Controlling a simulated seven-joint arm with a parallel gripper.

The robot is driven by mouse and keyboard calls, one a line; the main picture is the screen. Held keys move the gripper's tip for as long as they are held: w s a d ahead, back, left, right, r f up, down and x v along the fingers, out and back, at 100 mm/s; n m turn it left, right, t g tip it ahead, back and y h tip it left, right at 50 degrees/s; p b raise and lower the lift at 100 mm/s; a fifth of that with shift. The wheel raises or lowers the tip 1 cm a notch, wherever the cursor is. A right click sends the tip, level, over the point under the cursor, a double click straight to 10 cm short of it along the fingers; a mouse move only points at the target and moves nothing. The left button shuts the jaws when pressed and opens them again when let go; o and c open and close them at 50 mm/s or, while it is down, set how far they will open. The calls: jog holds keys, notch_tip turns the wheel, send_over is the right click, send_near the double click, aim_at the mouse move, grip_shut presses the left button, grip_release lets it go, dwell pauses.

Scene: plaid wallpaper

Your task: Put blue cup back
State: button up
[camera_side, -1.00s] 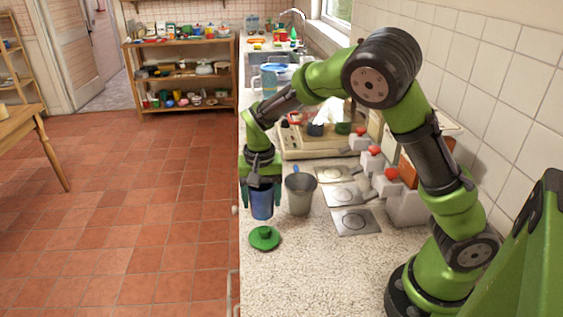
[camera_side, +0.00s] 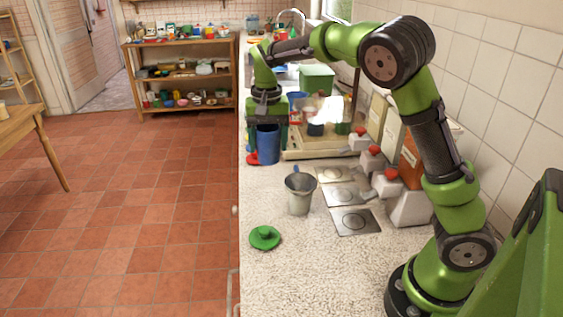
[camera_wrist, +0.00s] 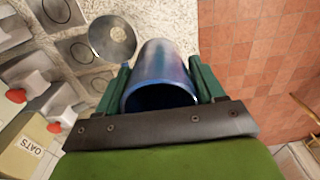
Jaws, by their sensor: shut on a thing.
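The blue cup (camera_side: 268,146) is upright between the fingers of my gripper (camera_side: 267,125), over the counter's left edge area beside the wooden tray. In the wrist view the blue cup (camera_wrist: 162,72) sits between the two green fingers of my gripper (camera_wrist: 160,85), which is shut on it, its dark open mouth toward the camera. I cannot tell whether its base touches the counter. A red item (camera_side: 252,158) shows just left of the cup, partly hidden.
A wooden tray (camera_side: 318,153) with dark cups is right of the blue cup. The floor drops off left.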

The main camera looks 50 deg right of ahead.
jog(key=w+d, duration=0.2)
jog(key=d, duration=1.4)
jog(key=shift+w+a+f, duration=0.1)
jog(key=shift+a+f, duration=0.05)
jog(key=shift+f, duration=3.75)
jog(key=shift+w+a+f, duration=0.1)
jog(key=shift+f, duration=3.75)
jog(key=shift+f, duration=0.15)
jog(key=o, duration=1.1)
